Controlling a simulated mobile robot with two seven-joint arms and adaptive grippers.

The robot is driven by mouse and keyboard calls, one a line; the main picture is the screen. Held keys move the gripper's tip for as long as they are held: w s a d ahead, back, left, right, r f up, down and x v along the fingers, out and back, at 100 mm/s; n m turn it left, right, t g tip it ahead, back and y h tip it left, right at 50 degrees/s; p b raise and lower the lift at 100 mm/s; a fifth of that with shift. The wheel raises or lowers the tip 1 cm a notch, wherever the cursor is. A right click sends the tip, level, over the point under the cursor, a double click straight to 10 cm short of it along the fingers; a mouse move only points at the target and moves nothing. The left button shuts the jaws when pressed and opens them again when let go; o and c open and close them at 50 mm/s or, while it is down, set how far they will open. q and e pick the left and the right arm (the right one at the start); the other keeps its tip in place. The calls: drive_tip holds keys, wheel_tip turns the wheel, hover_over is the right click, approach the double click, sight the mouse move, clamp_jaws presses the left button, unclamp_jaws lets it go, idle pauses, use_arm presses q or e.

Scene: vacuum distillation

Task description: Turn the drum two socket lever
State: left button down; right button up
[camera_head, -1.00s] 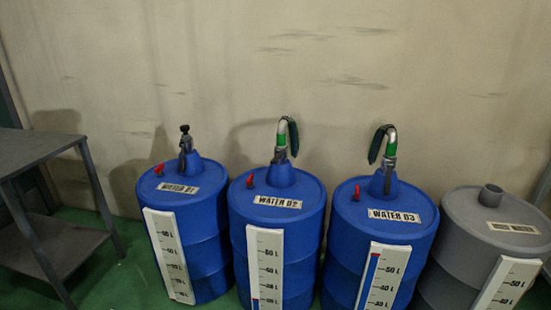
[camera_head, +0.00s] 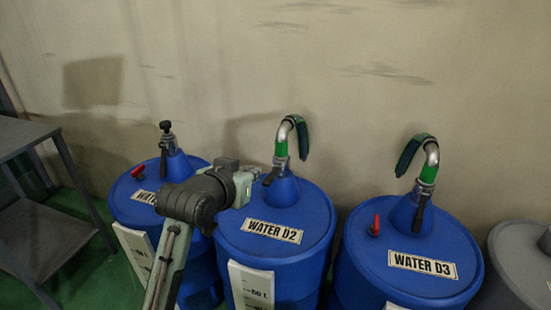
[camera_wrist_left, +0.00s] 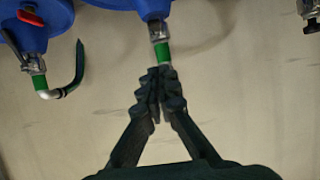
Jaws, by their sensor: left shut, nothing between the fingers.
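The drum two, a blue drum labelled WATER D2 (camera_head: 315,222), stands in the middle of the head view. A socket with a dark lever (camera_head: 274,170) sits at the top of its neck, below a green-banded curved pipe (camera_head: 283,140). My left gripper (camera_head: 246,182) is in front of the drum's neck, just left of the lever; its fingertips are hard to make out there. In the left wrist view its fingers (camera_wrist_left: 160,76) are shut and empty, overlapping the pipe below the green band (camera_wrist_left: 162,53). I cannot tell whether they touch. My right gripper is not in view.
Drum WATER D3 (camera_head: 405,262) stands to the right and another blue drum (camera_head: 138,208) to the left, both close by. A grey drum (camera_head: 520,262) is at far right, a dark table (camera_head: 25,140) at far left. The wall stands close behind.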

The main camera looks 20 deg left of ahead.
use_arm(q)
drive_tip(key=r, duration=0.1)
hover_over(266, 183)
wheel_tip(266, 183, down, 4)
drive_tip(key=shift+r, duration=0.25)
drive_tip(key=f, duration=0.2)
drive_tip(key=shift+w+f, duration=0.25)
drive_tip(key=shift+f, duration=0.05)
drive_tip(key=shift+s+f, duration=0.15)
drive_tip(key=shift+f, duration=0.75)
drive_tip(key=shift+f, duration=0.1)
